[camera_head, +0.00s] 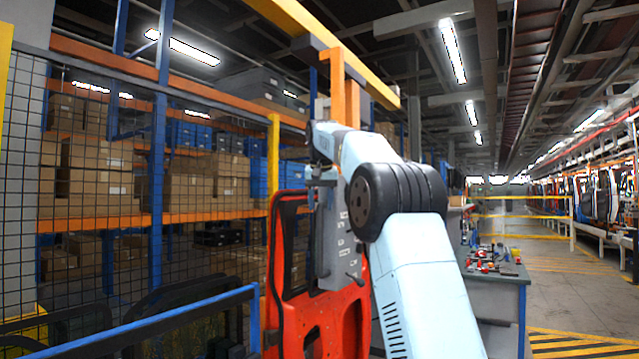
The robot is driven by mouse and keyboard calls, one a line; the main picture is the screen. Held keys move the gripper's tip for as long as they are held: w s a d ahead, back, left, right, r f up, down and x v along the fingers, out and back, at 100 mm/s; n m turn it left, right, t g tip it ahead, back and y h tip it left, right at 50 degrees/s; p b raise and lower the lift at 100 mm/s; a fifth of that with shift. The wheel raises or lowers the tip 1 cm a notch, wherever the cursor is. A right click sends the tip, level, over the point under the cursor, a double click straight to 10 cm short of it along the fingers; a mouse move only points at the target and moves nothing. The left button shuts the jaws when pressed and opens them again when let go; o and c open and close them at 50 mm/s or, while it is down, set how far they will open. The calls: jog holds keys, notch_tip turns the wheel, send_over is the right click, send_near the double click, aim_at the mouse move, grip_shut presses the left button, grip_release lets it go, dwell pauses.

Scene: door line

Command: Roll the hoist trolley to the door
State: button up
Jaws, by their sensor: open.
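The hoist trolley, a dark block with orange hanger posts (338,88), hangs from the yellow overhead beam (300,20) at the top middle. A grey panel with small labels (335,235) hangs below it, partly behind my arm. The orange-red door (318,318), with a black-edged window frame, stands at the lower middle, close to the panel in the picture. I cannot tell whether they touch. My gripper (322,180) is small and dark at the end of my pale blue arm, by the panel's upper part. It is open, and its fingertips are hard to make out.
A wire mesh fence (95,200) and racks of boxes fill the left. A blue rail (150,325) crosses the lower left. A grey workbench (495,290) with small parts stands right of my arm. The aisle floor (590,270) at right is clear.

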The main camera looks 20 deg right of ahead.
jog(key=v, duration=0.7)
jog(key=shift+r, duration=0.2)
jog(key=shift+s+a, duration=0.1)
jog(key=shift+s, duration=0.05)
jog(key=s+a+f+n, duration=0.15)
jog(key=s+f, duration=0.25)
jog(key=s, duration=0.7)
jog(key=s+a+f, duration=0.2)
jog(key=s+f, duration=0.2)
jog(key=s, duration=0.8)
jog(key=s+a+f+n+t+y, duration=0.1)
jog(key=s+f, duration=2.1)
jog(key=f, duration=0.2)
jog(key=shift+s+a+f, duration=0.3)
jog(key=shift+f, duration=0.1)
jog(key=shift+n, duration=0.25)
